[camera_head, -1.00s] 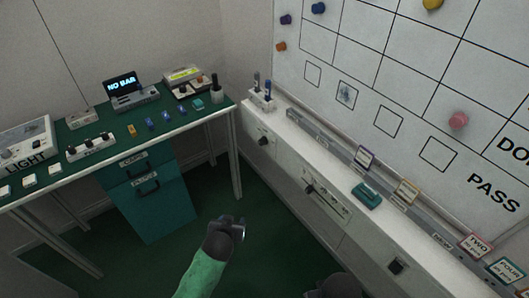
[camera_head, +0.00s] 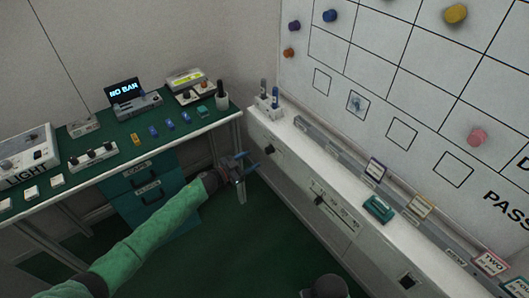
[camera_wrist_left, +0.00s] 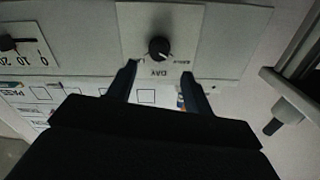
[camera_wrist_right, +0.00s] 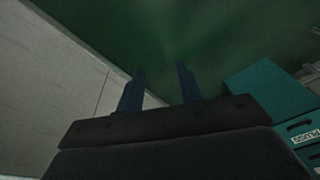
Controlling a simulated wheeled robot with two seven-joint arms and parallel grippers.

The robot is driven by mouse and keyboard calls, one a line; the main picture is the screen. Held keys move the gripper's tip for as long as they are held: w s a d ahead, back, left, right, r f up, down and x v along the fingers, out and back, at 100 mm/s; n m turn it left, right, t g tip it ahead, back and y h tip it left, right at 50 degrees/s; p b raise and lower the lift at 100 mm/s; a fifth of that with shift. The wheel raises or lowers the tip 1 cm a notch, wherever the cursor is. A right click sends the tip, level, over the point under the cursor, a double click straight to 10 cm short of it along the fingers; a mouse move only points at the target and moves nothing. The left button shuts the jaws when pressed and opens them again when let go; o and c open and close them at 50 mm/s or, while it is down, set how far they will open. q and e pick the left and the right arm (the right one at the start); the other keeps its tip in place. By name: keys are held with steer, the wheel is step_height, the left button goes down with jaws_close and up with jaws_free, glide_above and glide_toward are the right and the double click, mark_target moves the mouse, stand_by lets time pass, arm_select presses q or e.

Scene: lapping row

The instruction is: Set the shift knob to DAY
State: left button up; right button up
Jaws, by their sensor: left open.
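The shift knob (camera_head: 269,150) is a round black knob on the front of the white cabinet below the board. In the left wrist view the shift knob (camera_wrist_left: 158,48) sits on a pale plate (camera_wrist_left: 187,22), seen upside down. A DAY label lies under it, with another small label to its right. A pale mark on the knob points to the lower right in that view. My left gripper (camera_head: 247,162) is open and empty, just short of the knob; its fingers (camera_wrist_left: 159,72) straddle the DAY label in view. My right gripper (camera_wrist_right: 160,75) is open and empty, over green floor.
A second black control (camera_head: 320,199) and a dark switch (camera_head: 408,280) are farther along the cabinet front. A marker holder (camera_head: 268,103) and a teal block (camera_head: 379,209) stand on the ledge. The green desk (camera_head: 110,165) with devices is at left. Floor between is clear.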

mark_target(267, 151)
arm_select(q)
steer(key=p+x, duration=0.1)
steer(key=x, duration=0.5)
steer(key=shift+r, duration=0.1)
steer(key=shift+p+x, duration=0.3)
steer(key=shift+x, duration=0.55)
arm_select(e)
step_height(267, 151, down, 7)
steer(key=s, duration=0.1)
steer(key=shift+s+d, duration=0.2)
steer(key=shift+d, duration=0.05)
steer(key=shift+f, duration=0.1)
arm_select(q)
steer(key=c, duration=1)
steer(key=shift+o, duration=0.2)
